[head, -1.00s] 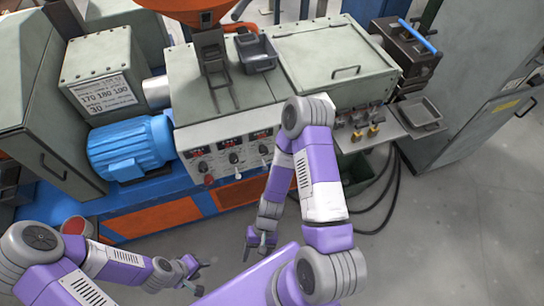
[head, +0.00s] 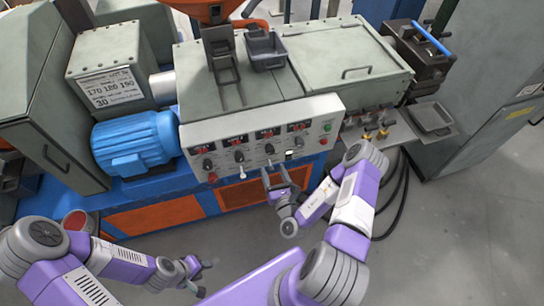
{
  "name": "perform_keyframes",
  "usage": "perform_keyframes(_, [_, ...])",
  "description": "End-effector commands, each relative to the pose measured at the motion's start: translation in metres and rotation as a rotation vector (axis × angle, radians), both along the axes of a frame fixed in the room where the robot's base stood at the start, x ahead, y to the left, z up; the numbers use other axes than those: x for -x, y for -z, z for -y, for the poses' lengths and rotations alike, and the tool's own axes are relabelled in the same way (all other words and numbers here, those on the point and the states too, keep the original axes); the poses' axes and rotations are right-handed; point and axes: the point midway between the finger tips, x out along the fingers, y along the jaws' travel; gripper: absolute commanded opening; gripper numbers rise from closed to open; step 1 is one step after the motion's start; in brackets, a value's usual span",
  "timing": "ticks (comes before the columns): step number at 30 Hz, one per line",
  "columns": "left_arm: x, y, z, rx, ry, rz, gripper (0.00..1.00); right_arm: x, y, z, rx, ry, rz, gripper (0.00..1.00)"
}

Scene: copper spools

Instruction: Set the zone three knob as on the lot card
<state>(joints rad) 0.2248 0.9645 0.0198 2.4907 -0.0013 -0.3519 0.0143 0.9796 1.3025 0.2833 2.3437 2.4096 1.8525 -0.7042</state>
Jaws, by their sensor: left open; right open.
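The lot card (head: 110,88) on the grey-green box at the left reads 170, 180, 190 and 30, with smaller text I cannot make out. The white control panel (head: 190,133) has several red displays above a row of black knobs. The third knob from the left (head: 269,148), apparently zone three, sits under its own display (head: 266,133); the digits and pointer are too small to read. My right gripper (head: 275,171) is open and empty, just below and in front of this knob, apparently not touching it. My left gripper (head: 204,277) is open and empty, low over the floor.
A blue motor (head: 135,143) stands left of the panel. A grey bin (head: 265,48) sits on the machine top. Brass-coloured fittings (head: 375,134) and a shallow grey tray (head: 431,118) are at the right. The floor in front is open, with black cables at the right.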

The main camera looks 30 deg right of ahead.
Motion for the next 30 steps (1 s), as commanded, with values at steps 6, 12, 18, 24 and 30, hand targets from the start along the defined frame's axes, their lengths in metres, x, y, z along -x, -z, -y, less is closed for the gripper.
perform_keyframes(6, [0.000, 0.003, 0.000, 0.000, 0.000, 0.000, 0.43, -0.012, 0.004, 0.017, 0.015, 0.062, -0.010, 0.63])
perform_keyframes(12, [0.000, 0.008, 0.000, 0.000, 0.000, 0.000, 0.43, -0.044, 0.003, 0.025, 0.013, 0.059, -0.009, 0.63])
perform_keyframes(18, [0.000, 0.011, 0.000, 0.000, 0.000, 0.000, 0.43, -0.065, 0.004, 0.031, 0.012, 0.058, -0.012, 0.63])
perform_keyframes(24, [0.000, 0.011, 0.000, 0.000, 0.000, 0.000, 0.43, -0.069, 0.003, 0.032, 0.009, 0.057, -0.011, 0.63])
perform_keyframes(30, [0.000, 0.011, 0.000, 0.000, 0.000, 0.000, 0.43, -0.069, 0.003, 0.032, 0.010, 0.057, -0.012, 0.54])
